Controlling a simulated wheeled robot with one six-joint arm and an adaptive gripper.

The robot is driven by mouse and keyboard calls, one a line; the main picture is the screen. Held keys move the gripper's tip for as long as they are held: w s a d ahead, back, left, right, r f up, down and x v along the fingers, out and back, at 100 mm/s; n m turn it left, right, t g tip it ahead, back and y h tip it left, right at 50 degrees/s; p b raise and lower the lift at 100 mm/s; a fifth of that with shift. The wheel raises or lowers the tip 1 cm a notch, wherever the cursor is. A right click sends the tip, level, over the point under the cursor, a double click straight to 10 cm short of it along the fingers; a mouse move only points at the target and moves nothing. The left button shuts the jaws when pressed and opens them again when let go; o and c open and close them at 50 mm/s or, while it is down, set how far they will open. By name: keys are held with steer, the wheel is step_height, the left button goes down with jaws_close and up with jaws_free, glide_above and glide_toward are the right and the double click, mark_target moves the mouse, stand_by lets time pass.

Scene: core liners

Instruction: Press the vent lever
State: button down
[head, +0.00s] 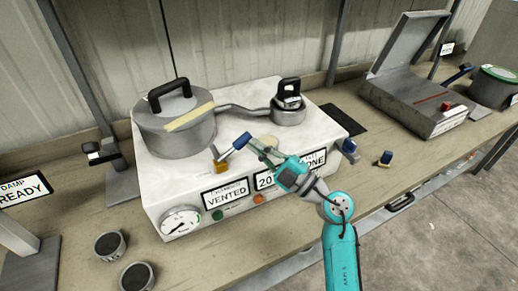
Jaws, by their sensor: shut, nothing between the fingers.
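The vent lever (234,147) appears to be the small lever with a blue handle and brass base on the front top of the white machine (250,110). Its handle slants up to the right from the brass block. My gripper (254,146) is shut and empty, with its tips close to the right of the blue handle. I cannot tell whether they touch it. A label plate (227,193) on the machine's front reads "VENTED". My gripper and wrist partly cover the other front plates.
A lidded grey pot (178,130) is joined by a pipe to a smaller capped canister (288,112). A gauge (181,222) is on the machine's front. Another blue knob (350,150) is at its right. An open-lidded grey box (425,108) stands at right. Two round pieces lie at front left.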

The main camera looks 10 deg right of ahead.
steer(key=r+n, duration=0.1)
steer(key=a+r+n+g, duration=0.1)
steer(key=n, duration=0.1)
steer(key=shift+s+g, duration=0.1)
steer(key=shift+g, duration=0.2)
steer(key=shift+s+a+r+n+g, duration=0.15)
steer(key=shift+a+r+n+g, duration=0.4)
steer(key=shift+n, duration=0.25)
steer(key=a+r+n+g+h, duration=0.1)
steer(key=n, duration=0.1)
steer(key=s+a+r+n+g+h, duration=0.1)
steer(key=a+n, duration=0.1)
steer(key=shift+r+h, duration=0.1)
steer(key=shift+h, duration=0.2)
steer(key=shift+d, duration=0.1)
